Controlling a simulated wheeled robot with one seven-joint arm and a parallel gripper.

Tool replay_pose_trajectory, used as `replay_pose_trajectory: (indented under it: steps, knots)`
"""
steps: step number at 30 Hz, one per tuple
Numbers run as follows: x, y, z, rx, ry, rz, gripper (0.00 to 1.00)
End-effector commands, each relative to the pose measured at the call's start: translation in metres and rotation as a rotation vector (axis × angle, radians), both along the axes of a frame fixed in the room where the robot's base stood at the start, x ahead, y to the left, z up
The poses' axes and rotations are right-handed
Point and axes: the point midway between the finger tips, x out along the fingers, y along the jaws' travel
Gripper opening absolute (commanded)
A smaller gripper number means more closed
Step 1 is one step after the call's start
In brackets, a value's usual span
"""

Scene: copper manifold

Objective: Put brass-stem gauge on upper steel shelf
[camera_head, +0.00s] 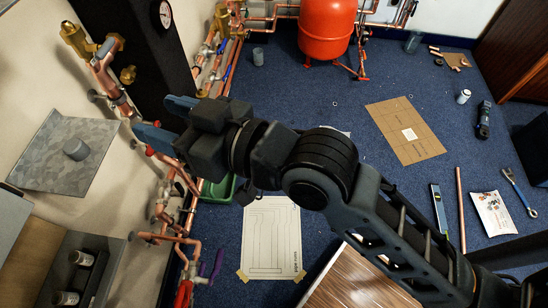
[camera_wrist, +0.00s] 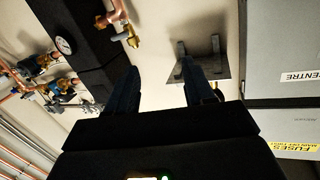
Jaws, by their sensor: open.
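My gripper (camera_head: 166,120) is open at the left of the head view, in front of the copper pipes by the wall. In the wrist view its two dark fingers (camera_wrist: 160,80) are apart, with nothing visible between them. A round white-faced gauge (camera_head: 165,14) shows against a black panel at the top of the head view. It also shows at the upper left of the wrist view (camera_wrist: 64,45), apart from my fingers. Its stem cannot be made out.
Brass fittings (camera_head: 80,40) and copper pipes run along the wall near my gripper. A red tank (camera_head: 327,28) stands at the back. Beyond my arm, the blue floor holds cardboard (camera_head: 385,120) and scattered tools.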

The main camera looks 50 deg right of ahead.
Motion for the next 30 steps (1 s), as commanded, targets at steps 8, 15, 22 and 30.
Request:
replay_pose_trajectory:
  steps: [8,15,22,30]
  knots:
    - [-0.091,-0.048,-0.061,-0.031,0.069,-0.138,0.53]
    - [-0.178,-0.079,-0.083,-0.082,0.113,-0.221,0.53]
    - [-0.25,-0.095,-0.081,-0.133,0.143,-0.26,0.53]
    - [-0.281,-0.099,-0.074,-0.156,0.152,-0.268,0.53]
